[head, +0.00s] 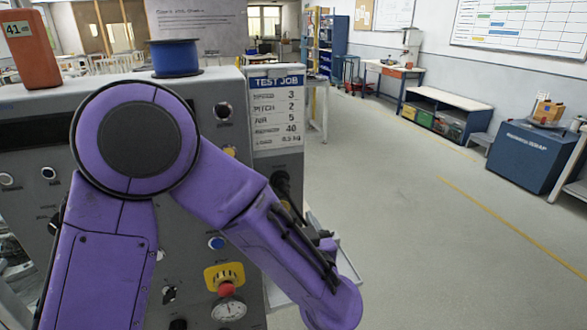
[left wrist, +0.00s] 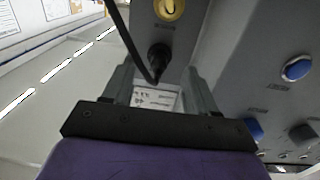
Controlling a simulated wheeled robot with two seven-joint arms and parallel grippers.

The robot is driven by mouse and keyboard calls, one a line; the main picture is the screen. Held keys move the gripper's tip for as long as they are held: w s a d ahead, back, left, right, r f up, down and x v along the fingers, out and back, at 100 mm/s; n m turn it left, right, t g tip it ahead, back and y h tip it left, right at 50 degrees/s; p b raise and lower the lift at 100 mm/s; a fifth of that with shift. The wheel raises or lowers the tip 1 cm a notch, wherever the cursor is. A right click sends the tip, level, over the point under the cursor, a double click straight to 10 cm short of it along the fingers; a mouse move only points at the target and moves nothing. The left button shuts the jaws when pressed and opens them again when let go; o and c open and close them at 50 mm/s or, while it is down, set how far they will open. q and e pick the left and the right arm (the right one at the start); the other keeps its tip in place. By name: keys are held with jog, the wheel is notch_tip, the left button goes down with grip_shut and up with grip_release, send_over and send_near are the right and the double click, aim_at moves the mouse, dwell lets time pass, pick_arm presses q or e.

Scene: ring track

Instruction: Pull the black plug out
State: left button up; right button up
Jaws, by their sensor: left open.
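The black plug (left wrist: 158,58) sits at the grey panel in the left wrist view, with a black cord running up from it. In the head view a dark plug (head: 282,184) shows on the panel's right part, partly behind my purple left arm. My left gripper (left wrist: 159,76) is open, with one finger on each side of the plug in the wrist view. The jaws look empty. I cannot tell whether either finger touches the plug. In the head view my forearm hides most of the gripper.
Open floor (head: 400,220) lies to the right.

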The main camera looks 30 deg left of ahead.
aim_at(287, 193)
pick_arm(q)
notch_tip(287, 193, up, 3)
jog(key=shift+r+n+g+y, duration=0.1)
jog(key=shift+n+g+y, duration=0.2)
jog(key=shift+y, duration=0.1)
pick_arm(e)
jog(key=shift+w+r, duration=0.2)
jog(key=shift+r, duration=0.2)
pick_arm(q)
jog(key=b+x, duration=0.1)
jog(key=x, duration=0.4)
jog(key=shift+w+a+f+b, duration=0.1)
jog(key=shift+f+b, duration=0.1)
jog(key=shift+b, duration=0.2)
jog(key=shift+r+p+x, duration=0.25)
jog(key=shift+p+x, duration=0.4)
jog(key=shift+x, duration=1.2)
pick_arm(e)
jog(key=shift+f, duration=0.2)
pick_arm(q)
jog(key=shift+f, duration=0.1)
